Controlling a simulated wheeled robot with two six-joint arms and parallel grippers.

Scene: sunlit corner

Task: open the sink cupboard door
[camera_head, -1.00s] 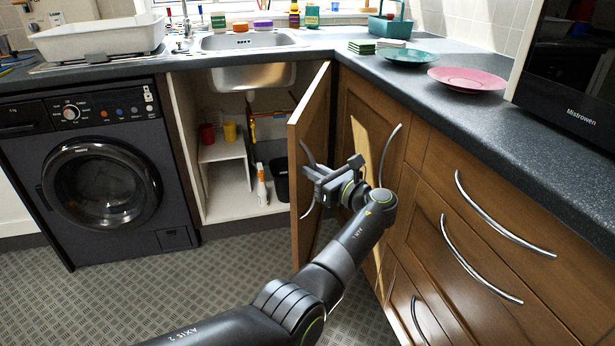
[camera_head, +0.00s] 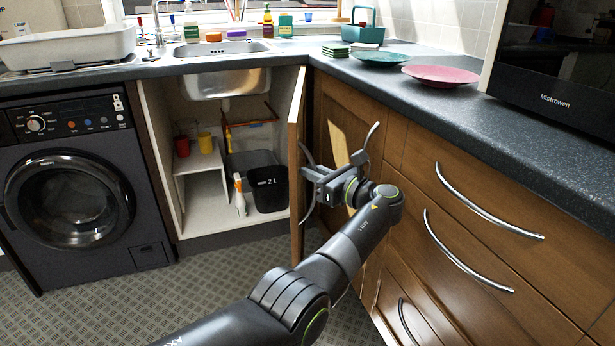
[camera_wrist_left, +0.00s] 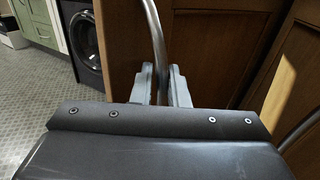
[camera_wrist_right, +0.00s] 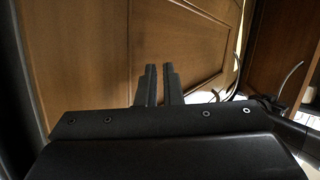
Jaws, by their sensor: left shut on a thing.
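The sink cupboard door (camera_head: 297,135) is brown wood and stands wide open, seen nearly edge-on in the head view. Its curved silver handle (camera_head: 308,205) is on the door's right-hand face; it also shows in the left wrist view (camera_wrist_left: 155,35). My left gripper (camera_head: 312,180) is shut on this handle, with the bar between its fingers (camera_wrist_left: 161,85). The sink cupboard interior (camera_head: 208,215) is exposed under the sink. My right gripper (camera_wrist_right: 159,85) shows only in its wrist view, fingers close together with nothing visible between them, facing a wooden panel (camera_wrist_right: 90,60).
A black bin (camera_head: 268,188), a white bottle (camera_head: 239,195) and cups (camera_head: 205,142) are inside the cupboard. A washing machine (camera_head: 75,190) stands to the left. Drawers (camera_head: 470,250) with protruding handles stand on the right. The patterned floor (camera_head: 190,290) in front is clear.

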